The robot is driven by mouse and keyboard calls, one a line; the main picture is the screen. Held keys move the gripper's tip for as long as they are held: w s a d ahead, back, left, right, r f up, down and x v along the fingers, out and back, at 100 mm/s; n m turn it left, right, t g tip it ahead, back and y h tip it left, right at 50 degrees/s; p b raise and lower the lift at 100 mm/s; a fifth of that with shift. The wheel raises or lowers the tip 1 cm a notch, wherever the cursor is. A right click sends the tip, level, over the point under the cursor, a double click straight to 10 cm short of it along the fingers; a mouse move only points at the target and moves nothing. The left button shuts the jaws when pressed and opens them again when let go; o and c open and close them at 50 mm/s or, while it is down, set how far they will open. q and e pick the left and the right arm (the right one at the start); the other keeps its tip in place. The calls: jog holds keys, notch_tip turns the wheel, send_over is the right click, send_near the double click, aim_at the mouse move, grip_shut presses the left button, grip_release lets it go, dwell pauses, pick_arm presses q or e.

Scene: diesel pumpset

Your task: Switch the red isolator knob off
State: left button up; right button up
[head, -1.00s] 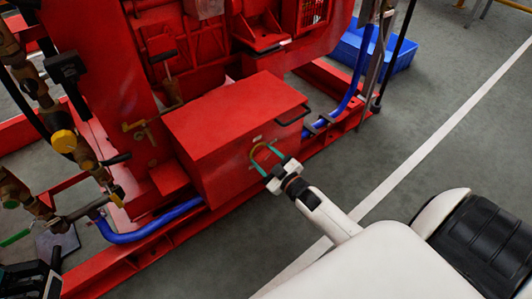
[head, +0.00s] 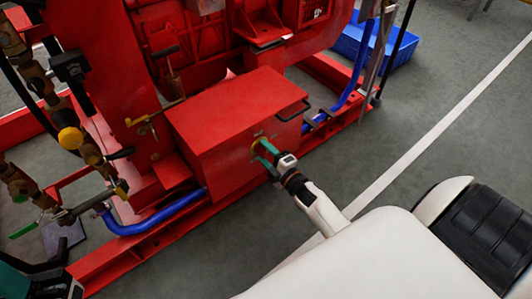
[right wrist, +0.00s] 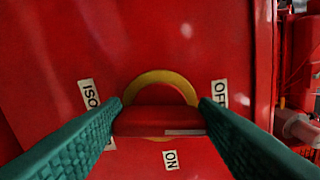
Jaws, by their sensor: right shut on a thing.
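The red isolator knob (right wrist: 160,122) shows in the right wrist view in front of a yellow ring plate (right wrist: 160,78). A short white mark is on the right part of its face. An OFF label (right wrist: 219,93) is at the upper right and an ON label (right wrist: 170,160) is below. My right gripper (right wrist: 160,115) is shut on the knob, with one green finger at each end. In the head view my right gripper (head: 264,150) is at the front of the red box (head: 225,163) and hides most of the knob.
The box has a black handle (head: 292,111) at its right. A blue hose (head: 155,219) runs at its lower left. Brass valves and pipes (head: 80,145) stand at the left. A blue crate (head: 385,45) is at the back right. The floor at the right is clear.

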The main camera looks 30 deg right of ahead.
jog(key=shift+f+n, duration=0.1)
jog(key=shift+n, duration=0.8)
jog(key=o, duration=1)
jog(key=shift+s, duration=0.1)
jog(key=s+p, duration=0.1)
jog(key=s, duration=0.3)
jog(key=s+p, duration=0.1)
jog(key=s, duration=0.3)
jog(key=s+d+p, duration=0.1)
jog(key=s, duration=0.2)
jog(key=shift+s, duration=0.4)
